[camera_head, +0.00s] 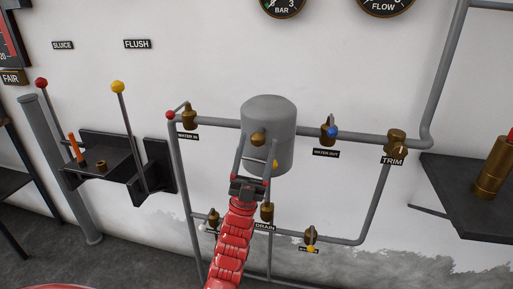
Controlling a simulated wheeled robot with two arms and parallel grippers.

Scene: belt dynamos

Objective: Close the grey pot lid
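The grey pot (268,112) is an upright cylinder with a domed top, set in the pipework by the wall in the middle of the head view. A round brass fitting (258,138) sits on its front. I cannot make out a separate lid or whether one is open. My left gripper (257,154) is in front of the lower part of the pot, with its red arm rising from below. Its two fingers are spread apart, one on each side below the brass fitting, and nothing shows between them as held. Contact cannot be told. My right gripper is not in view.
Grey pipes (360,137) run both ways from the pot. A blue-knobbed valve (331,131) is on the right and a red-knobbed valve (188,117) on the left. A dark lever bracket (110,150) stands left. A dark shelf (465,190) juts out at right.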

